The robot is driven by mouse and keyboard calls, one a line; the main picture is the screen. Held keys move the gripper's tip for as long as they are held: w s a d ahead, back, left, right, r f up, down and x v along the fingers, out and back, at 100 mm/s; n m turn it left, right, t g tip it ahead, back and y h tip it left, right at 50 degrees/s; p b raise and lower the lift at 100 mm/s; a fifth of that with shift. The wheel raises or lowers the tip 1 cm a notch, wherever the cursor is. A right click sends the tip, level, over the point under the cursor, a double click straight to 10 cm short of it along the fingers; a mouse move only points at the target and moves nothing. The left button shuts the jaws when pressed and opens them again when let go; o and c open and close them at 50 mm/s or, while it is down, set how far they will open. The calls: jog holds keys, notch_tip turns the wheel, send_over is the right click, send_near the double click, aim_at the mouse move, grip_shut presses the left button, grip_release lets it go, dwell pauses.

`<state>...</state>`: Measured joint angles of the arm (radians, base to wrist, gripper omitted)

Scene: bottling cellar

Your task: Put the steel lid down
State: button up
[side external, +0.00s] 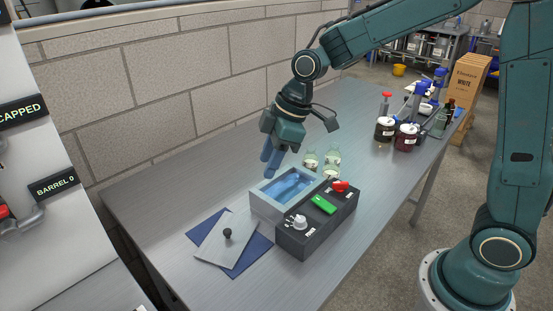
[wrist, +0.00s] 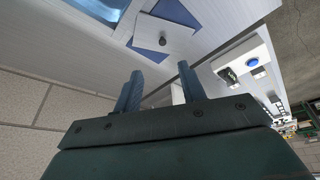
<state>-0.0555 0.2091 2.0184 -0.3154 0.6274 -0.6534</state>
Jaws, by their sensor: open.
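The steel lid (side external: 216,241) is a flat grey plate with a black knob (side external: 227,233). It lies on a dark blue mat (side external: 251,252) at the near end of the table, turned so that mat corners show around it. The lid (wrist: 152,32) and the blue mat (wrist: 181,11) also show at the top of the wrist view. My gripper (side external: 271,160) is open and empty, above the table near the wall, behind the light blue bath (side external: 262,204). In the wrist view its two fingers (wrist: 158,88) stand apart with nothing between them. It is well clear of the lid.
The open bath holds blue liquid. A dark control box (side external: 300,241) with a white knob, green display and red switch stands beside it. Clear jars (side external: 331,160) stand behind. Dark jars (side external: 385,128) and bottles crowd the far end. The table's left part is bare.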

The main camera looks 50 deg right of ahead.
jog(key=s+d+r+m+t+h, duration=0.1)
jog(key=s+d+r+m, duration=0.1)
jog(key=s, duration=0.6)
jog(key=s+d+r+m+t+h, duration=0.1)
jog(key=s+d+r+m, duration=0.2)
jog(key=s, duration=0.4)
jog(key=s+d+r+m+h, duration=0.1)
jog(key=s+d+r+m, duration=0.2)
jog(key=s, duration=0.5)
jog(key=d+m, duration=0.1)
jog(key=m, duration=0.1)
jog(key=shift+s+r+m+t, duration=0.25)
jog(key=shift+s+m+t, duration=0.05)
jog(key=shift+t, duration=0.1)
